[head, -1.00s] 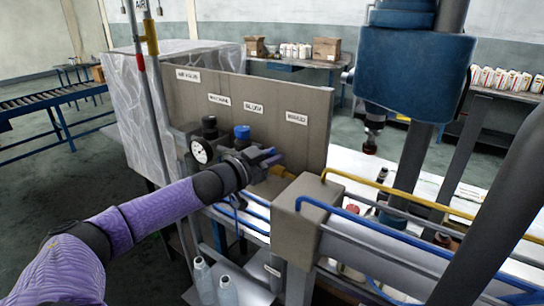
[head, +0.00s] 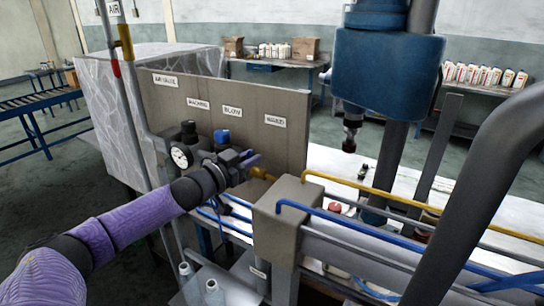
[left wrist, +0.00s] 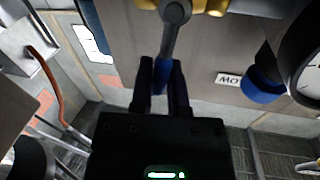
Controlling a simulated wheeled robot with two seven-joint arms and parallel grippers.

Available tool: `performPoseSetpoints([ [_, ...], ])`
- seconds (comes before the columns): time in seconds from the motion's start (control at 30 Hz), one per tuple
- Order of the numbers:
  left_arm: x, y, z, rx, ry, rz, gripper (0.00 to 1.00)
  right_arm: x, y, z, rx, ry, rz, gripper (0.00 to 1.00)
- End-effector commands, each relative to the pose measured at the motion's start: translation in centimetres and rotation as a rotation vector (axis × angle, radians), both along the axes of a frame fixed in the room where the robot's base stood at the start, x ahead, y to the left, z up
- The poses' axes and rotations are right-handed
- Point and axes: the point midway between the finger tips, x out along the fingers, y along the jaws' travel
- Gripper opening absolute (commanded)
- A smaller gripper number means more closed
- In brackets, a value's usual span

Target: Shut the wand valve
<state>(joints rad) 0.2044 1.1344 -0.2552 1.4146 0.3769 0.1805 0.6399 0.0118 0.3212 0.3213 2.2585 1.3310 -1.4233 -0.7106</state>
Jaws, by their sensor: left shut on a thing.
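My left gripper (head: 240,162) is at the front of the grey valve panel (head: 225,95), low and right of the gauge. In the left wrist view its two dark fingers (left wrist: 160,88) are shut on the blue grip of a valve lever (left wrist: 161,72). The lever's grey arm runs up to a brass valve body (left wrist: 210,6) at the top edge. The fingers hide part of the grip. In the head view a brass fitting (head: 262,174) shows just right of the gripper. The panel bears several small labels; the rightmost (head: 275,121) is hard to read. My right gripper is not seen.
A round gauge (head: 180,156) and a blue knob (head: 221,136) sit close beside the gripper. A grey box with blue and yellow pipes (head: 283,205) stands to the right. A blue machine head (head: 385,65) hangs above the white table (head: 335,160).

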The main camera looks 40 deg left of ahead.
Motion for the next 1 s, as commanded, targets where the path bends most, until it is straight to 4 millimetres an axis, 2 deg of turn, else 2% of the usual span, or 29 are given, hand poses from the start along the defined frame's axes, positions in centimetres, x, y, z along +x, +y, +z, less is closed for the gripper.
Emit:
performPoseSetpoints([
  [0.03, 0.0, 0.1, 0.5, -0.065, -0.003, 0.001, 0.0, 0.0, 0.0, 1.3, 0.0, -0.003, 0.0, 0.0],
  [0.1, 0.0, 0.0, 0.4, -0.129, -0.011, 0.0, 0.0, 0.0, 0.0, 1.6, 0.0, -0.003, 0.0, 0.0],
  [0.37, 0.0, 0.1, 0.1, -0.152, -0.014, 0.0, 0.0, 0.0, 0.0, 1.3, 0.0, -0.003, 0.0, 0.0],
  [0.4, 0.0, 0.1, 0.1, -0.152, -0.014, 0.0, 0.24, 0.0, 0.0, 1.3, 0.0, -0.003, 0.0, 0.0],
  [0.53, 0.0, 0.1, 0.1, -0.15, -0.014, 0.0, 0.52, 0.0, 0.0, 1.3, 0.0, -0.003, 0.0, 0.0],
  [0.87, -0.2, 0.1, 0.1, -0.149, -0.014, 0.0, 0.53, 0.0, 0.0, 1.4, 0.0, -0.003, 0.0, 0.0],
  [1.0, -1.3, 0.1, -0.1, -0.151, -0.01, -0.001, 0.53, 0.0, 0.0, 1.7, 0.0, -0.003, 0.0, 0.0],
])
